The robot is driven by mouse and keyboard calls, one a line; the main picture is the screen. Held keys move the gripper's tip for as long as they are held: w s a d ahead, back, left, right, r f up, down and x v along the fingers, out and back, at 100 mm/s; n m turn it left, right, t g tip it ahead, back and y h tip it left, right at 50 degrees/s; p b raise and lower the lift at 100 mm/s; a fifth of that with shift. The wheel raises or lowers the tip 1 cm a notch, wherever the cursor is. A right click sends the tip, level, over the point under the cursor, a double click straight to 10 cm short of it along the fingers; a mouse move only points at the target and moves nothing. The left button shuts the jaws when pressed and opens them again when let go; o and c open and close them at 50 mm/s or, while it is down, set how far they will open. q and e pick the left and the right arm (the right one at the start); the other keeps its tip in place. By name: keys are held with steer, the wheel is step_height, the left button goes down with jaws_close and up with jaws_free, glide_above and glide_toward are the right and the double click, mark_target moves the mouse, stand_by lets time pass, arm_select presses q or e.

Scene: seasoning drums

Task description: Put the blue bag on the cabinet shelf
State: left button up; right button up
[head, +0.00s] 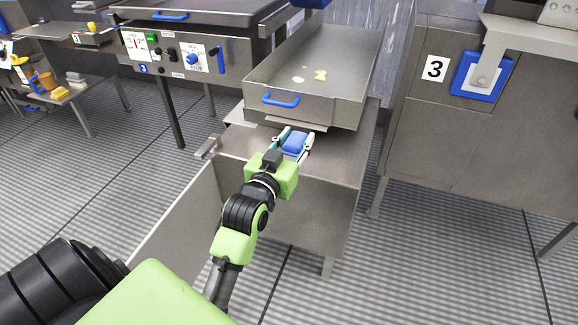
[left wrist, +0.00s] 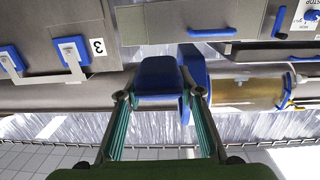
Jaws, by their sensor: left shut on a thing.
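The blue bag (head: 295,143) is held between the fingers of my left gripper (head: 294,146), above or at the metal cabinet's flat top (head: 340,165); I cannot tell whether it touches. In the left wrist view the blue bag (left wrist: 157,78) sits between the two fingertips of my left gripper (left wrist: 157,95). The cabinet has a door (head: 180,220) swung open to the left, with a handle (head: 207,149) at its upper edge. The lower part of the cabinet is partly hidden by my left arm. My right gripper is not in view.
A metal tray (head: 350,70) with a blue handle (head: 281,98) and yellow bits overhangs the cabinet top. A machine marked 3 (head: 436,69) stands at right. A control panel (head: 180,52) is at left. A clear drum (left wrist: 240,88) with blue ends shows in the wrist view.

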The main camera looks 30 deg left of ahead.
mark_target(292, 137)
arm_select(q)
steer(key=shift+w+a+f+y+b, duration=0.15)
steer(key=shift+w+a+f+b, duration=0.2)
steer(key=shift+w+a+b, duration=0.2)
steer(key=shift+w+a+f+y+b, duration=0.15)
steer(key=shift+w+a+f+b, duration=0.2)
steer(key=shift+a, duration=0.25)
steer(key=shift+n, duration=0.3)
steer(key=w+a+f+b, duration=0.1)
steer(key=w+a+f, duration=0.1)
steer(key=w+f, duration=0.1)
steer(key=w+a+f+b, duration=0.1)
steer(key=w+a+f, duration=0.2)
steer(key=w, duration=0.1)
steer(key=w+a+f+b, duration=0.2)
steer(key=w+f, duration=0.1)
steer(key=shift+w+a, duration=0.25)
steer(key=shift+a, duration=0.15)
steer(key=shift+w+a+f, duration=0.15)
steer(key=shift+w+f, duration=0.05)
steer(key=shift+f+b, duration=0.65)
steer(key=shift+f, duration=1.05)
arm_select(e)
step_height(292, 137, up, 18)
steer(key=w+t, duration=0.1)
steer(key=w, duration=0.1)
arm_select(q)
steer(key=o, duration=1.1)
